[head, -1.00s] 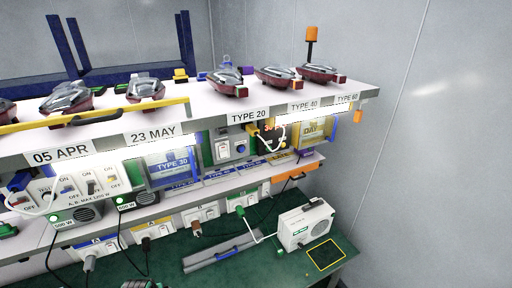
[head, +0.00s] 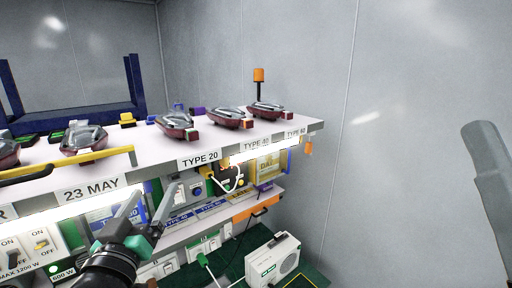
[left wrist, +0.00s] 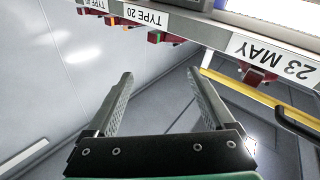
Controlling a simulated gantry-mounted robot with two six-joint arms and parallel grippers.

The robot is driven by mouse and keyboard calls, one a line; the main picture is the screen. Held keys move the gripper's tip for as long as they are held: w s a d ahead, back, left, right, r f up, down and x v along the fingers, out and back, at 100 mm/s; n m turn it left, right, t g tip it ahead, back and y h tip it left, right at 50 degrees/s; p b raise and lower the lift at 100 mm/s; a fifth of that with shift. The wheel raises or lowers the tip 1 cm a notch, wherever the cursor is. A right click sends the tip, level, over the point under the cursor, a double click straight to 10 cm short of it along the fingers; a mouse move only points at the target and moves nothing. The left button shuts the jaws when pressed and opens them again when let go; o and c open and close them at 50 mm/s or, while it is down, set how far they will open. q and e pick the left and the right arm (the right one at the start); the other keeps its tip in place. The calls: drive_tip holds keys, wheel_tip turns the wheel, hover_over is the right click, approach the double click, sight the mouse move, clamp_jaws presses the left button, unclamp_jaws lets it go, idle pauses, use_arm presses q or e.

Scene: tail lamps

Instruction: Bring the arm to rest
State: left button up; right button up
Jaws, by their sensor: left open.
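My left gripper (head: 154,207) is in front of the shelf unit at the lower left of the head view. Its two fingers are spread, with nothing between them. The left wrist view also shows this gripper (left wrist: 160,76) open and empty, with the shelf edge (left wrist: 205,30) beyond its fingertips. Its fingers appear clear of the shelf edge. My right gripper is not in view. Several red and clear tail lamps stand on the top shelf (head: 130,177), including one behind the 23 MAY label (head: 83,141) and one behind TYPE 20 (head: 177,125).
A yellow rail (head: 90,164) runs along the shelf front at left. An orange beacon (head: 258,76) stands at the back right. A white box (head: 274,262) sits on the green bench below. Open space lies right of the shelf, before the grey wall (head: 400,120).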

use_arm(q)
drive_tip(key=s+d+r+m+t+h, duration=0.1)
drive_tip(key=s+r+t, duration=0.2)
drive_tip(key=s+r, duration=0.6)
drive_tip(key=s+d+r+m+t+h, duration=0.1)
drive_tip(key=s+r+t, duration=0.3)
drive_tip(key=s+r, duration=0.5)
drive_tip(key=s+m, duration=0.1)
drive_tip(key=s, duration=0.2)
drive_tip(key=shift+d+m+t+h, duration=0.25)
drive_tip(key=shift+m+t+h, duration=0.05)
